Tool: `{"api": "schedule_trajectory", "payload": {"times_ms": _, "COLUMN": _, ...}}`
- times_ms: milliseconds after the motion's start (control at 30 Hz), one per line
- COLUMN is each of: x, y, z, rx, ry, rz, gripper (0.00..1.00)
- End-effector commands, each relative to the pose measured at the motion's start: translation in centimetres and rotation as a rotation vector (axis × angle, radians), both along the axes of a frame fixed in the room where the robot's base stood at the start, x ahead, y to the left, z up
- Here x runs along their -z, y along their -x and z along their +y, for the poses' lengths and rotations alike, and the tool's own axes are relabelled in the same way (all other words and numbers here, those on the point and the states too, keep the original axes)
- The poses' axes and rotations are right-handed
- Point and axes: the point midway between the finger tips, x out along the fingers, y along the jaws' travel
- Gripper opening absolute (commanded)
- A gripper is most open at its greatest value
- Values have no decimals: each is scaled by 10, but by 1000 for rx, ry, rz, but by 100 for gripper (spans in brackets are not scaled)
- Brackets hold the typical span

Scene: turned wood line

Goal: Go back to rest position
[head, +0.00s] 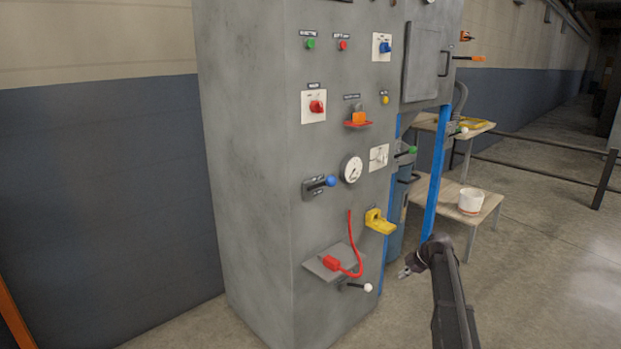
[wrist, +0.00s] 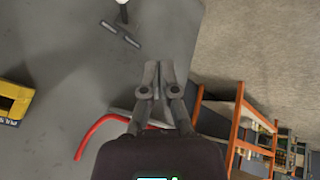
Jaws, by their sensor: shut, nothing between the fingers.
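My gripper (head: 405,271) is at the end of my dark arm, in front of the lower right side of the grey cabinet (head: 252,150) in the head view. In the wrist view my gripper (wrist: 158,76) has its two fingers together with nothing between them. The fingers overlap the grey cabinet face in that picture. I cannot tell the exact gap to the cabinet, but no contact shows.
The cabinet carries a red plug and cable (head: 355,247), a yellow socket (head: 377,222), a blue-knobbed lever (head: 330,181) and a white-tipped lever (head: 367,287). A table with a white tub (head: 471,202) stands behind at right. Floor (head: 560,270) at right is clear.

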Motion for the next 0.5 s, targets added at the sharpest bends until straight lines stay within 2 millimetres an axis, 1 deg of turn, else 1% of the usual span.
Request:
{"api": "schedule_trajectory", "payload": {"times_ms": 33, "x": -1, "y": 14, "z": 12, "rx": 30, "ry": -4, "rz": 30, "gripper": 0}}
{"api": "schedule_trajectory", "payload": {"times_ms": 200, "x": 0, "y": 52, "z": 44, "rx": 180, "ry": -16, "rz": 151, "gripper": 0}}
{"api": "schedule_trajectory", "payload": {"times_ms": 500, "x": 1, "y": 125, "z": 93, "rx": 493, "ry": -11, "rz": 354, "gripper": 0}}
